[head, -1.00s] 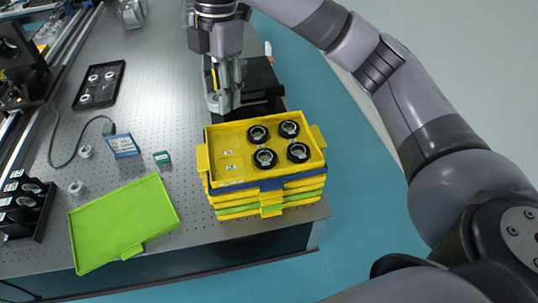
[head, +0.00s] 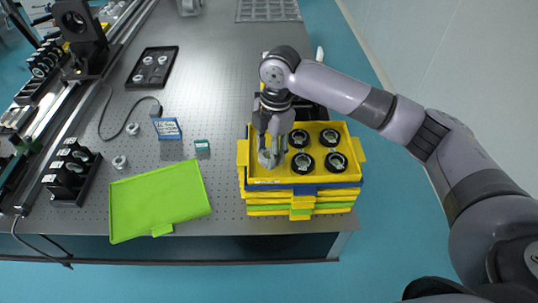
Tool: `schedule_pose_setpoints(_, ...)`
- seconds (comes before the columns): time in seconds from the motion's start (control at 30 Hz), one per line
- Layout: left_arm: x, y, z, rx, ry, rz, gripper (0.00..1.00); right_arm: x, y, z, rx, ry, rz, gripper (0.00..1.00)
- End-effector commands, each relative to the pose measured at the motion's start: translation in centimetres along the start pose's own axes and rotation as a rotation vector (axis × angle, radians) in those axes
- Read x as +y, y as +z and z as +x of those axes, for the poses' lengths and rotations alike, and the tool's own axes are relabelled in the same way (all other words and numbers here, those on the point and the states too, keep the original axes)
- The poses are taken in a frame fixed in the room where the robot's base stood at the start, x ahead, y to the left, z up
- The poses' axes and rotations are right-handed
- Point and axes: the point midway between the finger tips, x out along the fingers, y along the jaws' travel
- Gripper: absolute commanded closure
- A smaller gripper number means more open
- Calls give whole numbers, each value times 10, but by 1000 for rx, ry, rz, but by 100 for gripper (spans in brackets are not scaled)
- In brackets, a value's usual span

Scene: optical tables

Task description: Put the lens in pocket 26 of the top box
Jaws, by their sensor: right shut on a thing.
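The top box (head: 258,181) is a yellow open tray on a stack of boxes at the table's front edge. Several black-ringed round optics (head: 299,138) sit in its middle and right part. My right gripper (head: 270,156) points down over the left part of this box, beside the ringed optics. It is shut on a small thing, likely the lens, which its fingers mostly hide. I cannot tell whether the lens touches the box floor. The pocket numbers are too small to read. My left gripper is not in view.
A green lid (head: 158,200) lies flat left of the stack. A blue-and-white box (head: 167,129) and a small green box (head: 202,146) stand behind it. A black tray (head: 152,68) with round parts lies farther back. Black holders (head: 72,170) stand at the left.

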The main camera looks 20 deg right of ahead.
Motion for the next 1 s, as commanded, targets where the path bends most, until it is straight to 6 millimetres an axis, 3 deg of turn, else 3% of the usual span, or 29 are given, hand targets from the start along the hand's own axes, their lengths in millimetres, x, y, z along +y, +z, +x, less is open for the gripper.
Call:
schedule_pose_setpoints(0.2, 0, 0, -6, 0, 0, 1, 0, 0, 3, 27, 0, -1, 0, 87)
schedule_pose_setpoints(0.8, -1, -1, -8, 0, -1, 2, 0, -1, 5, 39, 0, -5, 1, 87)
schedule_pose_setpoints(0.83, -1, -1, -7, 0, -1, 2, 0, -1, 5, 40, 0, -5, 1, 59)
schedule_pose_setpoints(1.0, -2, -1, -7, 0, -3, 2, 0, -2, 5, 41, 0, -7, 1, 51)
